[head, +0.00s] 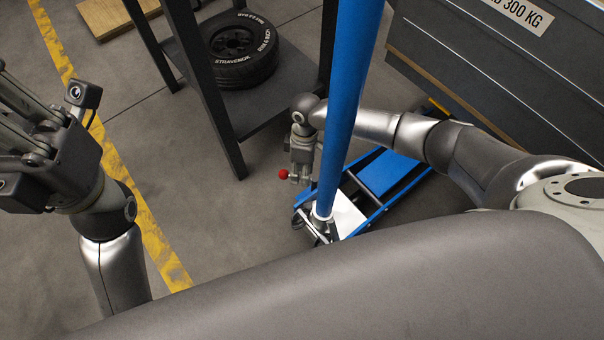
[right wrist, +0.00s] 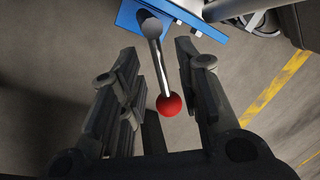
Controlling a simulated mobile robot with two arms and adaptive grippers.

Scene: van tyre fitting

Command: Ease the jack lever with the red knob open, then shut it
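The red knob (head: 283,174) sits beside my right gripper (head: 299,178) in the head view, low by the blue jack (head: 392,172). In the right wrist view the metal lever (right wrist: 158,58) runs from the blue jack body (right wrist: 190,20) to the red knob (right wrist: 169,105). The lever and knob lie between the two spread fingers of my right gripper (right wrist: 156,60), with gaps on both sides. My left gripper (head: 22,120) is raised at the left edge of the head view, away from the jack; its fingers are partly cut off.
A blue pole (head: 349,80) rises from the jack in front of my right forearm. A dark rack (head: 205,90) holding a tyre (head: 238,48) stands behind. A grey cabinet (head: 500,70) is at the right. Floor between the rack and yellow line (head: 150,230) is clear.

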